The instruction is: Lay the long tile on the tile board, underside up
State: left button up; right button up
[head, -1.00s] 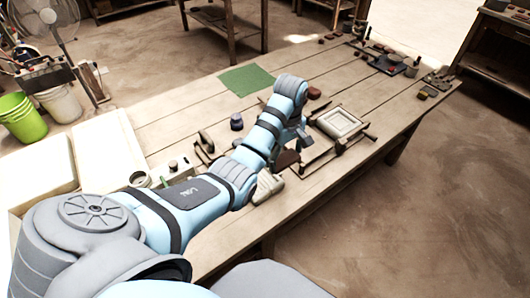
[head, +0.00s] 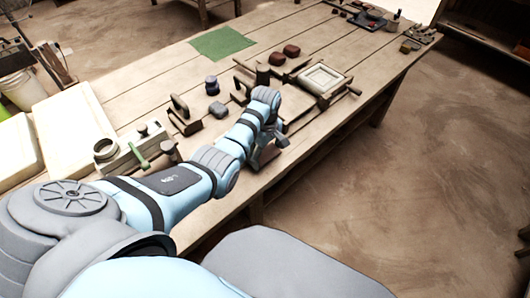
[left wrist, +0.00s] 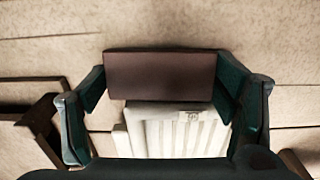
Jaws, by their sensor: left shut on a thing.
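My left gripper (head: 268,148) is near the front edge of the table, past the middle of the bench. In the left wrist view its two fingers (left wrist: 160,85) are closed on the ends of a dark brown long tile (left wrist: 160,74). A smooth plain face of the tile is toward the wrist camera; I cannot tell whether it is the underside. A pale ribbed board (left wrist: 178,133), which looks like the tile board, shows just below the tile in that view, partly covered by the gripper. The gap between tile and board is unclear. My right gripper is not in view.
A wooden press frame with a pale panel (head: 322,78) stands beyond my gripper. A vise-like tool (head: 133,150) stands left.

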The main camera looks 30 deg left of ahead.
pick_arm(q)
jog(key=shift+s+f, duration=0.1)
jog(key=shift+f, duration=0.25)
jog(key=o, duration=1.8)
jog(key=shift+r, duration=0.15)
